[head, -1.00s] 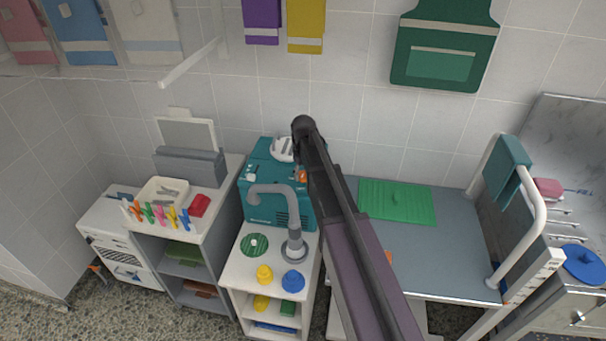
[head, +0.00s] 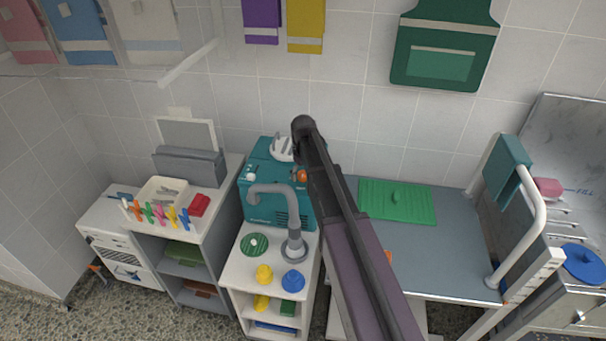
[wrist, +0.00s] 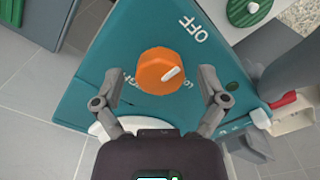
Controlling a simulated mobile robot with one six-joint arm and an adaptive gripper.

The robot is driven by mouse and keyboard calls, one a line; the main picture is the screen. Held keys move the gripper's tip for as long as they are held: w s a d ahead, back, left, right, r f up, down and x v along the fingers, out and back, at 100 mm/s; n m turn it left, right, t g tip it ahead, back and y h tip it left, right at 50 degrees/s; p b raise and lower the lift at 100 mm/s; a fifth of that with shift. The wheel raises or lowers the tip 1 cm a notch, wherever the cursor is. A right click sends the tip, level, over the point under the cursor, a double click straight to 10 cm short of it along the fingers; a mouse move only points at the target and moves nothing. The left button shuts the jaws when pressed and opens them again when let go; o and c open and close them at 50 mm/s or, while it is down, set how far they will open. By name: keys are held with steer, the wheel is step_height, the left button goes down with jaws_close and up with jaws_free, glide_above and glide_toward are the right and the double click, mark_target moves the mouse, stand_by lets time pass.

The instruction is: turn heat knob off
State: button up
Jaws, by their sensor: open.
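The orange heat knob (wrist: 160,74) sits on the sloped top of a teal machine (wrist: 120,45) in the wrist view. Its white pointer line is on the right part of the knob and slants right and a little up. My gripper (wrist: 158,82) is open, with one finger on each side of the knob and visible gaps to both. In the head view the knob (head: 302,175) shows beside my arm, on the teal machine (head: 258,207); my fingertips are hidden there.
A grey curved pipe (head: 280,189) rises in front of the machine from a white cart (head: 233,268). A white dial-like part (head: 281,148) is on top. A grey table with a green board (head: 415,203) stands right; a shelf with colored pegs stands left.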

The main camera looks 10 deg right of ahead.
steer(key=shift+m, duration=0.5)
